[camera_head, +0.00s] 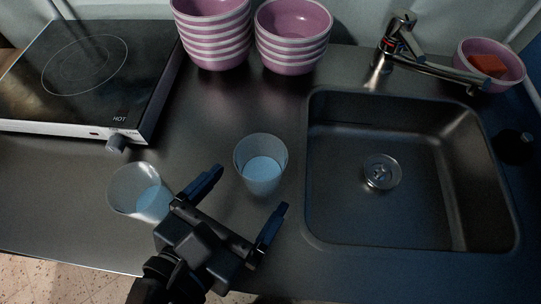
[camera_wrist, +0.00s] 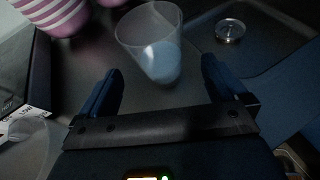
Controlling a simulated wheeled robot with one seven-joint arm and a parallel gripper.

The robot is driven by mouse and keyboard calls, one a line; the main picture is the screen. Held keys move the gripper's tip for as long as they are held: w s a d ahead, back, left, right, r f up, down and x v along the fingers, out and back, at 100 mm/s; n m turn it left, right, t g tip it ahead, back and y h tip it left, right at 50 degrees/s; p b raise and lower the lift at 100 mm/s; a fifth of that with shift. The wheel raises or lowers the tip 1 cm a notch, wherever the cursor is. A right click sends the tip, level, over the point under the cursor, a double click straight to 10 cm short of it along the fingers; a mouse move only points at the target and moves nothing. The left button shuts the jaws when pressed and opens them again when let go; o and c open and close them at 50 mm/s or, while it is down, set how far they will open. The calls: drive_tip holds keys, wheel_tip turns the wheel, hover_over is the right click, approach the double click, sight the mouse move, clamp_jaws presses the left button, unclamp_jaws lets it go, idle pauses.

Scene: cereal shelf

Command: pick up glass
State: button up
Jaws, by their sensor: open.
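A clear glass with a pale blue-white bottom (camera_head: 261,164) stands upright on the steel counter, left of the sink; it also shows in the wrist view (camera_wrist: 155,42). A second clear glass (camera_head: 139,192) stands further left near the counter's front; part of it shows at the left of the wrist view (camera_wrist: 30,145). My gripper (camera_head: 243,195) is open and empty. Its two fingers point toward the first glass, which lies beyond the fingertips and between their lines. The fingers do not appear to touch it. The second glass is beside my gripper's left side, partly hidden by it.
A sink (camera_head: 370,180) with a faucet (camera_head: 398,50) is at the right. Two stacks of pink bowls (camera_head: 213,35) (camera_head: 292,38) stand at the back. A hot plate (camera_head: 75,75) is at the left. A pink bowl with a sponge (camera_head: 488,62) sits behind the sink.

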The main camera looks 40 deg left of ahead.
sight(270, 159)
drive_tip(key=x, duration=0.6)
drive_tip(key=shift+w+a, duration=0.1)
drive_tip(key=shift+w, duration=0.15)
drive_tip(key=shift+r, duration=0.1)
drive_tip(key=shift+c, duration=0.4)
drive_tip(key=c, duration=1.1)
drive_tip(key=shift+c, duration=0.2)
drive_tip(key=shift+r, duration=0.2)
